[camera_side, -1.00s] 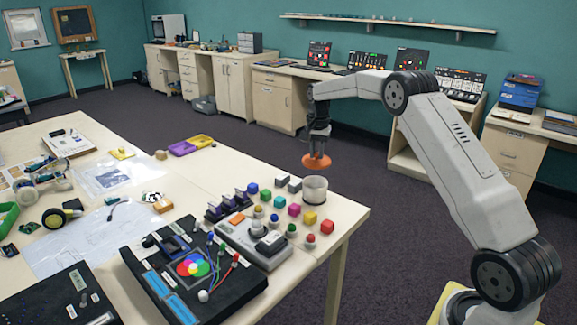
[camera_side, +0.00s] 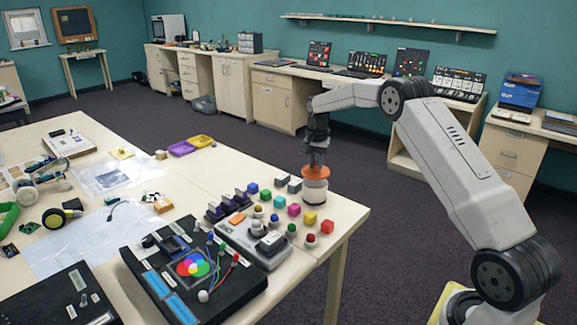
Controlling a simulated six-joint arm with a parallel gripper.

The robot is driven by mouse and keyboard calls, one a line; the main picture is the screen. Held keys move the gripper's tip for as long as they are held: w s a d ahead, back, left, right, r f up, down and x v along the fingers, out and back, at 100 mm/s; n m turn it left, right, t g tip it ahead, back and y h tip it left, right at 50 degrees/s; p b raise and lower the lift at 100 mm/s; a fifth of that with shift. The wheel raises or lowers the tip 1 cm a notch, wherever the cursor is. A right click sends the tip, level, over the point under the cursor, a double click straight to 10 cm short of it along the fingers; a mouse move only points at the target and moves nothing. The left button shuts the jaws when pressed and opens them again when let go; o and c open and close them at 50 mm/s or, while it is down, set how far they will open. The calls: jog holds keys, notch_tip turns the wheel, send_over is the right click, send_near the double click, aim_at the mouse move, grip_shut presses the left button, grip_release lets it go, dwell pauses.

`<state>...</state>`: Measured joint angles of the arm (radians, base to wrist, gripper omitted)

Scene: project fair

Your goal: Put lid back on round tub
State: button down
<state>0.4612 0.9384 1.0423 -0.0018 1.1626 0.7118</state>
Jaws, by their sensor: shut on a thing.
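The round tub (camera_side: 314,193) is a short whitish cylinder standing on the table near its right end. The orange lid (camera_side: 315,172) sits at the top of the tub, roughly level and lined up with its rim. I cannot tell whether it is fully seated. My gripper (camera_side: 317,160) points down from above and is shut on the lid. Its fingertips are small and dark, partly blending with the lid.
Several coloured cubes and small domed pieces (camera_side: 311,217) stand close to the left and front of the tub. A grey box with a knob (camera_side: 255,242) and a black panel with coloured discs (camera_side: 195,270) lie further left. The table's right edge (camera_side: 366,212) is near.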

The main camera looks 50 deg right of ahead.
jog(key=shift+f, duration=1.35)
jog(key=shift+f, duration=0.2)
dwell(1.4)
grip_release()
dwell(0.5)
jog(key=shift+r, duration=0.15)
jog(key=shift+r, duration=3.4)
